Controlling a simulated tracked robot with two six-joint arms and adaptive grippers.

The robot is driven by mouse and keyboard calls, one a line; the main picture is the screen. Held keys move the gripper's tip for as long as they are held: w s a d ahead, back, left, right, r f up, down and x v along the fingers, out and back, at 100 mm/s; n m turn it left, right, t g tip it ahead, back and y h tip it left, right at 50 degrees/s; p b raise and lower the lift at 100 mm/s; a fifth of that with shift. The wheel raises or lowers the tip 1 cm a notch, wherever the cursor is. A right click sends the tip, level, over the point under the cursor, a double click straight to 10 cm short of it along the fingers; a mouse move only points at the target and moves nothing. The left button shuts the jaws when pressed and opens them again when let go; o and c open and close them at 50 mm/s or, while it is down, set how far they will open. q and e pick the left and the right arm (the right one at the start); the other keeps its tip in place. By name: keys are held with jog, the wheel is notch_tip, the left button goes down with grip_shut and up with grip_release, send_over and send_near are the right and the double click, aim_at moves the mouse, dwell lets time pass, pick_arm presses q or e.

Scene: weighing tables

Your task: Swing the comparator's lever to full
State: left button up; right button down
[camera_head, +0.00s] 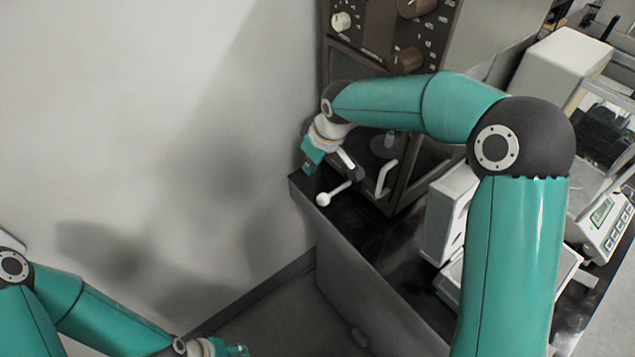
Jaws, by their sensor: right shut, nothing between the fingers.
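The comparator (345,53) is a tall dark brown cabinet with knobs and a glazed front, standing on a black-topped bench. Its lever is a short light rod with a white ball end (323,199), low at the cabinet's left front corner, pointing left and toward me. My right gripper (309,165) is shut and empty, just above and left of the lever; a small gap shows between it and the ball. My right wrist and forearm cover part of the cabinet front. My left gripper (232,349) is at the bottom edge, partly cut off, far from the lever; its finger opening is unclear.
A white curved handle (387,178) stands out from the cabinet front, right of the lever. A pale wall (150,100) closes off the left side. A balance (603,222) stands at the right. The black bench top (385,238) has free room in front of the cabinet.

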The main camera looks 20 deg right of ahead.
aim_at(336, 191)
jog(key=x, duration=0.4)
jog(key=shift+s+d+f+p, duration=0.3)
jog(key=shift+s+f, duration=0.1)
jog(key=shift+s, duration=0.15)
jog(key=shift+s+d+f+p, duration=0.25)
jog(key=shift+s+d+f, duration=0.15)
jog(key=shift+s, duration=0.2)
jog(key=shift+s+d+f, duration=0.2)
jog(key=shift+s+f, duration=0.1)
jog(key=shift+s, duration=0.1)
jog(key=shift+s+d, duration=0.1)
